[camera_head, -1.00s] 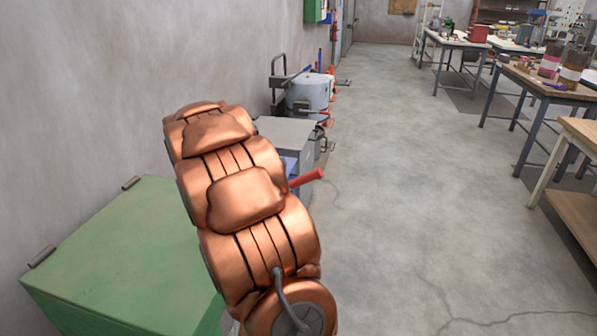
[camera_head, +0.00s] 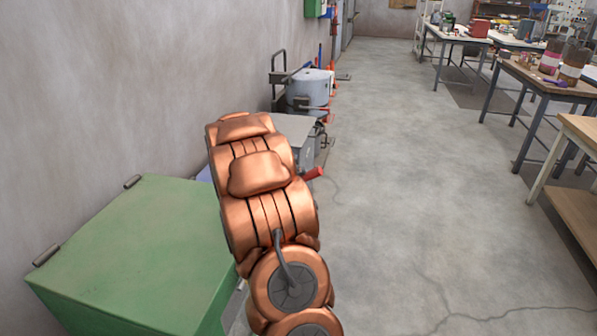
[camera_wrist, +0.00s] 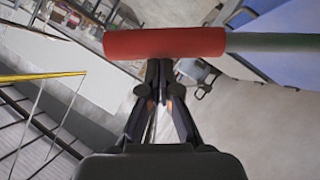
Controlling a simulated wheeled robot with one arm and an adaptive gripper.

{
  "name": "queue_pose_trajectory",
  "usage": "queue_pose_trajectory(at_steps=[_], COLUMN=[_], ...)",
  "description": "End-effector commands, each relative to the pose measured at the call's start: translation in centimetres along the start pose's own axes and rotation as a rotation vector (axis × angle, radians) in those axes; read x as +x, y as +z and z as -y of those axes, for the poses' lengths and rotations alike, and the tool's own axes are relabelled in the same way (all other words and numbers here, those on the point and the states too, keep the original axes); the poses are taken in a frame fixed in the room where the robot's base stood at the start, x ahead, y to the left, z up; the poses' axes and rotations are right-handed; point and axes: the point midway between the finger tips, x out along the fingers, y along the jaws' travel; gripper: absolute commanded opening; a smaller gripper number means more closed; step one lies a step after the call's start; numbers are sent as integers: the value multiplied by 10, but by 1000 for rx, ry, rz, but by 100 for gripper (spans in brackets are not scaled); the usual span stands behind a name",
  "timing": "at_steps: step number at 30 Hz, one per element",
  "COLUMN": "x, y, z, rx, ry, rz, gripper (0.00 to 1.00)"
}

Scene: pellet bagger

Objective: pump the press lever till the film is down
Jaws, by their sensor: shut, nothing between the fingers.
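The red grip of the press lever (camera_wrist: 165,42) lies across the top of the wrist view, with its grey-green rod (camera_wrist: 275,42) running right. In the head view, only the end of the red grip (camera_head: 314,173) sticks out past my copper arm. My gripper (camera_wrist: 160,72) is shut and empty, its fingertips together at the near side of the red grip. I cannot tell whether they touch it. The gripper is hidden behind my arm in the head view, as is most of the press. The film cannot be made out.
A green cabinet (camera_head: 130,255) stands left against the wall. A grey-topped box (camera_head: 290,128) and a grey drum (camera_head: 310,88) stand beyond my arm. Worktables (camera_head: 540,82) line the right side. The floor between (camera_head: 400,180) is clear.

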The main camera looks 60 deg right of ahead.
Motion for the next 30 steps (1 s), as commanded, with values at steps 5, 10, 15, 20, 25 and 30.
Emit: queue_pose_trajectory(at_steps=[5,10,15,20,25,30], x=[0,2,7,12,15,16], y=[0,2,10,17,22,24], z=[0,1,3,2,1,0], rx=[0,3,14,30,47,55], ry=[0,-1,-10,-18,-28,-36], rz=[0,0,1,3,1,-1], gripper=[0,0,0,0,0,0])
